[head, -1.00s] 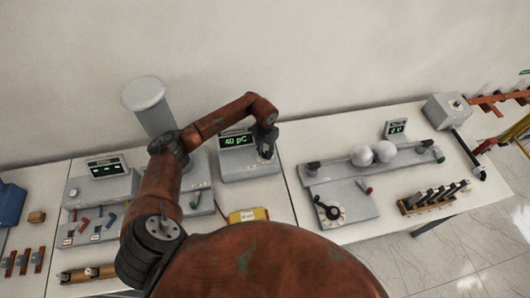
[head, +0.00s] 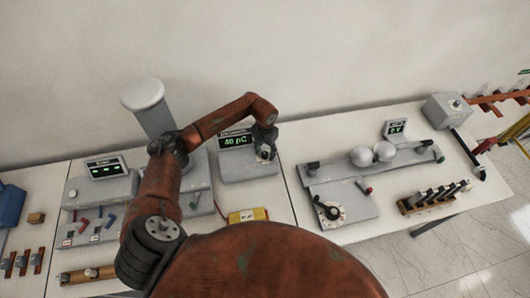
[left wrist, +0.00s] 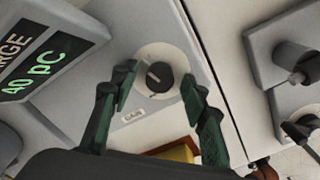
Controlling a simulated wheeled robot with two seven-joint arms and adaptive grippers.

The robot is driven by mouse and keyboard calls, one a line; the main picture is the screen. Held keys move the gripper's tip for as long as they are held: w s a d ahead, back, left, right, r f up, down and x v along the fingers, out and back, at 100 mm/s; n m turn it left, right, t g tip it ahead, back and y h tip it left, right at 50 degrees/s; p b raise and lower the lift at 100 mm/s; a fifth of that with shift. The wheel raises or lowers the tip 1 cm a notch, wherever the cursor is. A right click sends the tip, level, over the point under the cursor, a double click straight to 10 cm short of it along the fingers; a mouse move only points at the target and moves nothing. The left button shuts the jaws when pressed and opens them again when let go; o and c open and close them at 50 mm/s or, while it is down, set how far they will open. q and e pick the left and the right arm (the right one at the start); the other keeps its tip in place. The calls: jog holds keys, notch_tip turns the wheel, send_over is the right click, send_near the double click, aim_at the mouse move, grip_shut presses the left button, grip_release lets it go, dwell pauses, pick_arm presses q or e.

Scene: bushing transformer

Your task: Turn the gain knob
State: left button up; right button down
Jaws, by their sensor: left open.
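The gain knob (left wrist: 159,76) is a dark round knob with a light pointer line, on a pale round dial on top of a grey box. A small label reading GAIN (left wrist: 133,116) lies beside it. My left gripper (left wrist: 163,82) is open, with one green-padded finger on each side of the knob and gaps visible between pads and knob. In the head view my left gripper (head: 265,150) is over the grey box (head: 249,170), and it hides the knob there. The box's display (head: 236,141) is green; the left wrist view reads 40 pC (left wrist: 33,76). My right gripper is not seen.
A yellow meter (head: 248,215) lies in front of the box. A tall grey cylinder with a round cap (head: 143,95) stands left of it. Bare white tabletop (head: 285,205) lies between.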

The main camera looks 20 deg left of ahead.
pick_arm(q)
jog(key=shift+r, duration=0.1)
notch_tip(320, 180, up, 12)
dwell(0.5)
jog(key=n+b, duration=1)
jog(key=b, duration=0.2)
send_over(265, 153)
notch_tip(265, 153, down, 4)
jog(key=shift+f, duration=0.2)
jog(key=shift+s+b, duration=0.1)
jog(key=shift+b, duration=0.3)
jog(key=shift+f+n, duration=0.3)
jog(key=shift+n, duration=0.1)
notch_tip(265, 153, down, 7)
jog(key=shift+p, duration=0.55)
